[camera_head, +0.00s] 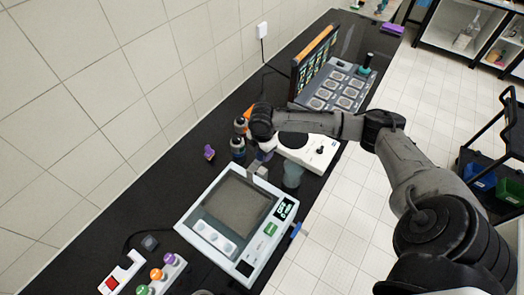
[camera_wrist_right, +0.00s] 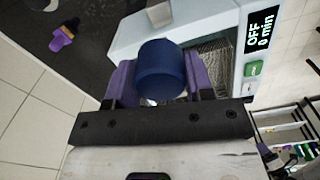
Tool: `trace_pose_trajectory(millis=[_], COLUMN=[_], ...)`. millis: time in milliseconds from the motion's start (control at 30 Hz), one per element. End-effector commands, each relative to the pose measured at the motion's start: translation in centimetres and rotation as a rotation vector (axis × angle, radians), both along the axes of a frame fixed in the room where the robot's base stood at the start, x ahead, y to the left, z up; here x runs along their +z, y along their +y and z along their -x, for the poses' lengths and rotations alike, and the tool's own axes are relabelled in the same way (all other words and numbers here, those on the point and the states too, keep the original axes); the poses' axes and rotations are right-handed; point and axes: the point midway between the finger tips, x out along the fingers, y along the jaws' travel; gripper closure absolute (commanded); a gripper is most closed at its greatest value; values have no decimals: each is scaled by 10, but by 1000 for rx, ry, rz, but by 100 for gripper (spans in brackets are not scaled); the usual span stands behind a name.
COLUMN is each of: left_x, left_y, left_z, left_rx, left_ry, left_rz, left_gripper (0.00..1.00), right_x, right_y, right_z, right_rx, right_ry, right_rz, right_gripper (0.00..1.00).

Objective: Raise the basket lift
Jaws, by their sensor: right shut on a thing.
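The white bath device (camera_head: 190,215) stands on the black bench, with a grey mesh basket area (camera_head: 238,206) in its top. It also shows in the wrist view (camera_wrist_right: 125,42), where its display (camera_wrist_right: 262,28) reads OFF, 0 min. My right gripper (camera_head: 258,160) is at the device's far edge, beside a small grey bracket there. In the wrist view, the purple fingers of my right gripper (camera_wrist_right: 160,85) are shut on a dark blue round knob (camera_wrist_right: 163,66). Whether the knob joins the basket is hidden. My left gripper does not show.
A white instrument (camera_head: 315,152) stands just behind the device, with small bottles (camera_head: 237,146) to the left of my right gripper. A purple item (camera_head: 209,152) lies on clear black bench. Coloured knobs (camera_head: 157,274) stand at the front left.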

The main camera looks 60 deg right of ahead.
Motion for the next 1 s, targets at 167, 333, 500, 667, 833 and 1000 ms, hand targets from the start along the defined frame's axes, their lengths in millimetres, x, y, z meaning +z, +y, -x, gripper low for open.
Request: trace_pose_trajectory(millis=[167,333,500,667,833,1000], left_x=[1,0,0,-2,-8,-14], left_y=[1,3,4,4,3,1], left_z=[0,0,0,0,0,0], left_rx=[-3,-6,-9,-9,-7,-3], left_ry=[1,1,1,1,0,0], left_rz=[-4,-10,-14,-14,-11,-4], left_gripper=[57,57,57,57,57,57], right_x=[5,3,3,12,39,74], right_y=[1,1,1,0,0,0], right_z=[-1,-1,-1,-1,-1,-1], right_rx=[2,1,1,0,1,1], right_ry=[-4,-2,-2,-4,-6,-6], right_rz=[-4,-3,-3,-2,-2,-1], right_gripper=[38,26,26,26,26,26])
